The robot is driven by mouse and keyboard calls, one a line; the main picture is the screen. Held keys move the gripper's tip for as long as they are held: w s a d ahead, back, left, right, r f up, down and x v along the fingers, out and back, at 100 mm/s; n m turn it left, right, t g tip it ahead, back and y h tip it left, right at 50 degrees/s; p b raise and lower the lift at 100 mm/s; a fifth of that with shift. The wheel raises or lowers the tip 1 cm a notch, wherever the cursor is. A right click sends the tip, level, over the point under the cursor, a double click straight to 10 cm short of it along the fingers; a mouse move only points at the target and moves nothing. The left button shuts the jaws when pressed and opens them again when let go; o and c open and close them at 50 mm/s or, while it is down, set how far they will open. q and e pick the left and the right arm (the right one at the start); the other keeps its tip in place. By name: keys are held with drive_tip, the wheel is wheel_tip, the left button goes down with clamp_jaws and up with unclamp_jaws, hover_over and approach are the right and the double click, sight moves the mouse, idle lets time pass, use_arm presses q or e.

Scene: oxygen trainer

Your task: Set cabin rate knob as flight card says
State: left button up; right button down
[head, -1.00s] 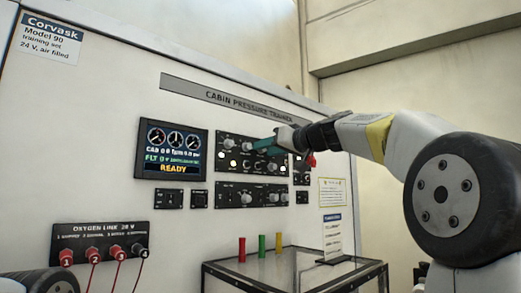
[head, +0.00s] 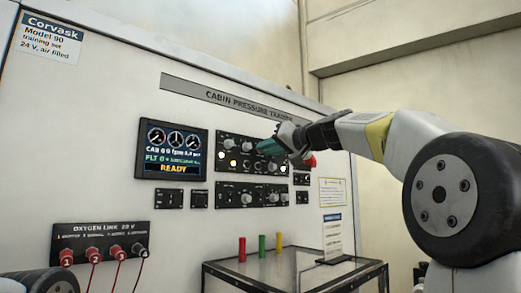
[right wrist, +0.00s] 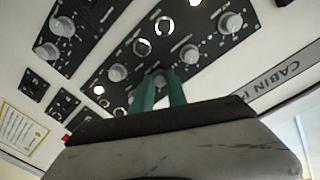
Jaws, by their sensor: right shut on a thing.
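My right gripper (head: 262,147) is at the upper black control panel (head: 227,141), with its teal fingers pointing at the panel. In the right wrist view its two fingers (right wrist: 160,88) are shut on a grey knob (right wrist: 155,76) and hide most of it. Its label is hidden, so I cannot tell by name which knob it is. A white card (head: 332,236) stands upright on the glass-topped table; its text is too small to read. The display (head: 171,150) reads READY. My left gripper is out of view.
The lower knob panel (head: 251,195) sits just below. Several other knobs and lit round buttons (right wrist: 143,47) surround the fingers closely. The glass-topped table (head: 290,273) carries red, green and yellow pegs. Jacks with red cables (head: 92,254) are at lower left.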

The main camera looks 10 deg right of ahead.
drive_tip(key=m, duration=0.5)
drive_tip(key=shift+m, duration=0.3)
idle(0.4)
drive_tip(key=c, duration=1.3)
unclamp_jaws()
drive_tip(key=shift+v, duration=3.9)
